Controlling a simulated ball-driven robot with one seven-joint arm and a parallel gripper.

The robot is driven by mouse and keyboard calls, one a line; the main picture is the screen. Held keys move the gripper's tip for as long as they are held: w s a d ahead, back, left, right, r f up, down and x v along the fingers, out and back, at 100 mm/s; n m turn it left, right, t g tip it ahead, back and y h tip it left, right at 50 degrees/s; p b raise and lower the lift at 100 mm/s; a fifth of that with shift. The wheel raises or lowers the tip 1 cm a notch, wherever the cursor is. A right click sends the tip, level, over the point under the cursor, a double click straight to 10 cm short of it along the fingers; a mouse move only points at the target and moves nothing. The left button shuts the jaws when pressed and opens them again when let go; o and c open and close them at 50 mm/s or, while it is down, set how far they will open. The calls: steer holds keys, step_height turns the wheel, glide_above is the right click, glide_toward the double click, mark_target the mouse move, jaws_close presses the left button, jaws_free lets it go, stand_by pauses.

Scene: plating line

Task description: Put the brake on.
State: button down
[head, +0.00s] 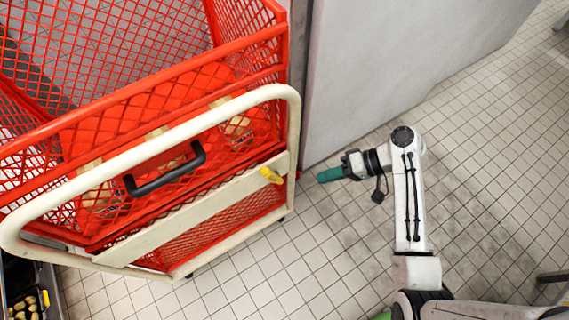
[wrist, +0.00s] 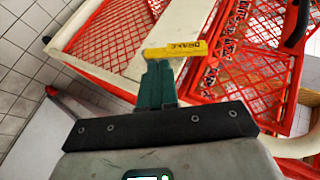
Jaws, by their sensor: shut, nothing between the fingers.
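The brake is a small yellow lever (head: 271,175) on the cream crossbar at the right end of the red cart (head: 150,96). In the wrist view the yellow lever (wrist: 173,51) carries dark lettering, upside down, and lies just beyond my fingertips. My gripper (head: 320,175) has teal fingers, shut with nothing between them, and points left toward the lever. The head view shows a gap between fingertips and lever. The shut fingers also show in the wrist view (wrist: 157,66), overlapping the lever's lower edge in the picture. I cannot tell how far the lever is turned.
The cart has a cream tube frame (head: 160,140) and a black handle (head: 166,171). A grey panel (head: 385,75) stands behind my gripper, close to the cart's right side. Tiled floor (head: 290,260) is clear in front. A tray with pale items (head: 28,303) is at lower left.

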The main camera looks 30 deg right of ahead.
mark_target(270, 173)
steer(key=w+d+r+t+y, duration=0.1)
steer(key=w+d+r+t, duration=0.1)
steer(key=w+d, duration=0.1)
steer(key=shift+w+d+r+m+t+y+b, duration=0.3)
steer(key=shift+w+d+m+t+y+b, duration=0.1)
steer(key=shift+w, duration=0.3)
steer(key=shift+a, duration=0.2)
steer(key=s+a+p+x, duration=0.1)
steer(key=s+p+x, duration=0.1)
steer(key=x, duration=1)
steer(key=shift+a+f+p, duration=0.3)
steer(key=shift+a+f, duration=0.15)
steer(key=shift+w+a, duration=0.1)
steer(key=shift+w, duration=0.05)
